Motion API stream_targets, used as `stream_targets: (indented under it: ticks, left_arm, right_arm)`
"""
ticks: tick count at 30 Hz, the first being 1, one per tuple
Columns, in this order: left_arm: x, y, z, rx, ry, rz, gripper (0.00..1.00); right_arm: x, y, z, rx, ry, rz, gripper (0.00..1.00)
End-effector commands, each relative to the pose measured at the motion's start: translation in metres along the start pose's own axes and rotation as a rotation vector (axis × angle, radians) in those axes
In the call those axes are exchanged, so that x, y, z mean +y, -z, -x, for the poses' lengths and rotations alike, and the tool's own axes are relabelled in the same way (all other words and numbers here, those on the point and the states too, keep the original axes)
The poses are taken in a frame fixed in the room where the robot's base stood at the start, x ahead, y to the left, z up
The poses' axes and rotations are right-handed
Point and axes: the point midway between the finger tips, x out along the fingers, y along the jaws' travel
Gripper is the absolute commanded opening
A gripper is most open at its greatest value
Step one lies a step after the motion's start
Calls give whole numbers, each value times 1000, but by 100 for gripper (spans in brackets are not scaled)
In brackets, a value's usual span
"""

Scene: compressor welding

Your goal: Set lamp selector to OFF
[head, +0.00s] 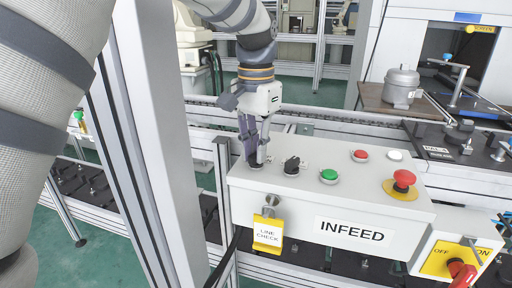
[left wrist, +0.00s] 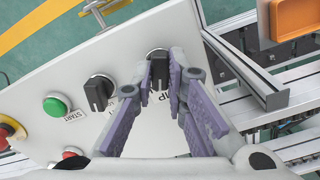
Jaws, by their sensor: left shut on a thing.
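The lamp selector (left wrist: 158,66) is a black knob on a white panel; in the left wrist view it sits between the two purple-grey fingers of my left gripper (left wrist: 160,82), with a label ending in "MP" partly hidden below it. My left gripper is shut on the knob. In the head view my left gripper (head: 255,160) reaches down onto the left end of the INFEED control box (head: 330,205) and mostly hides the lamp selector. The position marks around the knob are hidden, so I cannot tell its setting. My right gripper is not in view.
Beside the gripper is a second black selector (head: 292,166), which also shows in the left wrist view (left wrist: 97,92). Further right are a green START button (head: 329,176), a red button (head: 360,156), a white button (head: 395,155) and a red emergency stop (head: 403,179). A yellow LINE CHECK tag (head: 268,235) hangs in front.

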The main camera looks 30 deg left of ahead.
Motion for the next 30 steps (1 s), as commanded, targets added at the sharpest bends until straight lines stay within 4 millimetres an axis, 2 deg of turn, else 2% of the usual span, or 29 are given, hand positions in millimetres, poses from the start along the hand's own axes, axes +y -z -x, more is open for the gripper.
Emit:
stream_targets:
  ticks: [11, 30]
  left_arm:
    - [0, 0, 0, 1, 1, 123, 0]
    - [0, 0, 1, 2, 1, 631, 0]
  right_arm:
    - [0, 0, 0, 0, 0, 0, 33]
    - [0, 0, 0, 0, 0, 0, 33]
